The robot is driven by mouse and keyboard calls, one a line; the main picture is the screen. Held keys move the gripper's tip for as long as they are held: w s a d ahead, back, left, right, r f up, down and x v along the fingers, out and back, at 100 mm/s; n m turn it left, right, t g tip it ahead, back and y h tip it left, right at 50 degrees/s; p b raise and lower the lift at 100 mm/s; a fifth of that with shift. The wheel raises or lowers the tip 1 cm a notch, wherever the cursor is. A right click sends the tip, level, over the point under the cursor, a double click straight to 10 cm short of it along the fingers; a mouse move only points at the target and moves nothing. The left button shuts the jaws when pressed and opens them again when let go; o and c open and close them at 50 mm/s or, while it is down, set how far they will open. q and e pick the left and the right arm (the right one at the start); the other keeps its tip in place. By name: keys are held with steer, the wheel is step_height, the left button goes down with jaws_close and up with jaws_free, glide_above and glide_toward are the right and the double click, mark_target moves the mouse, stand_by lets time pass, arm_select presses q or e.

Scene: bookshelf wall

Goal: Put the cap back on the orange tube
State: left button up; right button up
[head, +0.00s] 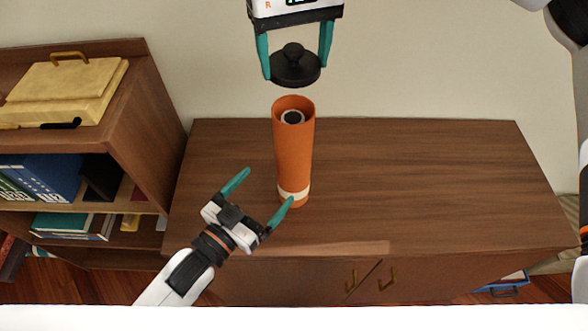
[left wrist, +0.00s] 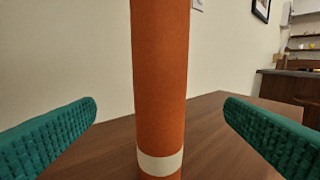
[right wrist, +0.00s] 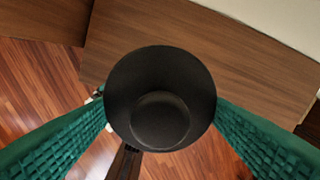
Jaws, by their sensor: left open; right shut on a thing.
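The orange tube (head: 294,155) stands upright on the wooden cabinet top, its open top up, with a round black and white thing visible inside. It has a pale band near its base and also shows in the left wrist view (left wrist: 160,75). My right gripper (head: 296,62) is shut on the black cap (head: 294,68) and holds it above the tube, apart from its rim. The cap fills the middle of the right wrist view (right wrist: 160,95). My left gripper (head: 264,190) is open near the tube's lower part, with the tube between its fingers' directions and no finger seen pressing on it.
The cabinet top (head: 430,180) is clear to the right of the tube. A bookshelf (head: 150,110) with books stands at the left, with a yellow case (head: 65,90) on top. A pale wall rises behind the cabinet.

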mark_target(283, 168)
arm_select(q)
steer(key=x, duration=1)
steer(key=shift+c, duration=0.3)
steer(key=c, duration=1.4)
arm_select(e)
steer(key=shift+f, duration=2.45)
steer(key=shift+f, duration=0.9)
steer(key=shift+f, duration=0.6)
steer(key=o, duration=1)
steer(key=shift+o, duration=0.2)
